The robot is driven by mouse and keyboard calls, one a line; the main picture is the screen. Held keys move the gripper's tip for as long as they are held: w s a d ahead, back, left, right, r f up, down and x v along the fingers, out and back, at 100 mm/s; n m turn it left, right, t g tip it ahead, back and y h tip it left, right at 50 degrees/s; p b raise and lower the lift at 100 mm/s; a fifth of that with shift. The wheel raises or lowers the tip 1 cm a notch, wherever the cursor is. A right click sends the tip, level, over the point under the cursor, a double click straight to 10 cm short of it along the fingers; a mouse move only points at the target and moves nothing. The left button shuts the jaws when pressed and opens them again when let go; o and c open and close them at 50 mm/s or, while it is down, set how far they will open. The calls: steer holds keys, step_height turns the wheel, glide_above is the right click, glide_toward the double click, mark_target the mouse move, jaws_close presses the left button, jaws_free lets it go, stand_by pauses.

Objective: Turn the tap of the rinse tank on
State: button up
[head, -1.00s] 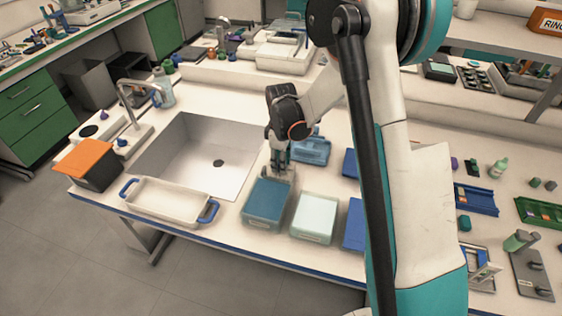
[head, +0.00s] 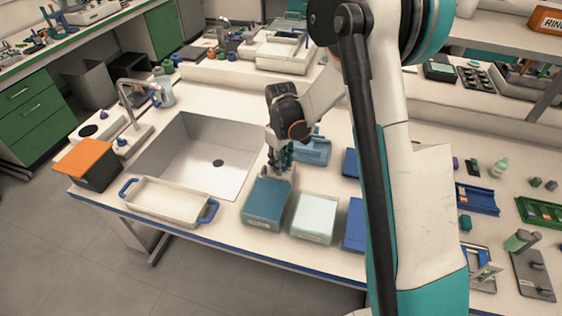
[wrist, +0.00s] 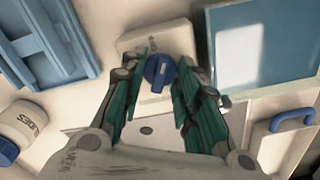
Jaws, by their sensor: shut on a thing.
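A round blue knob (wrist: 159,74) with a pale pointer line sits on a white block (wrist: 150,38) in the wrist view, its line slightly tilted. I take it for the tap. My gripper (wrist: 161,84) has its green fingers on both sides of the knob and is shut on it. In the head view my gripper (head: 279,165) points down at the bench, just right of the sink (head: 180,157) and behind a blue-lidded box (head: 267,202). There the fingers hide most of the knob. I cannot tell whether water runs.
A blue rack (head: 312,150) stands close right of my gripper. A pale-lidded box (head: 314,214) is beside the blue-lidded one. A white tray with blue handles (head: 166,200) lies in front of the sink. A tap spout (head: 129,101) rises behind the sink's left side.

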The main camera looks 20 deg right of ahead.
steer(key=m, duration=1.2)
steer(key=shift+m, duration=0.3)
stand_by(0.3)
steer(key=o, duration=1.1)
step_height(320, 180, up, 12)
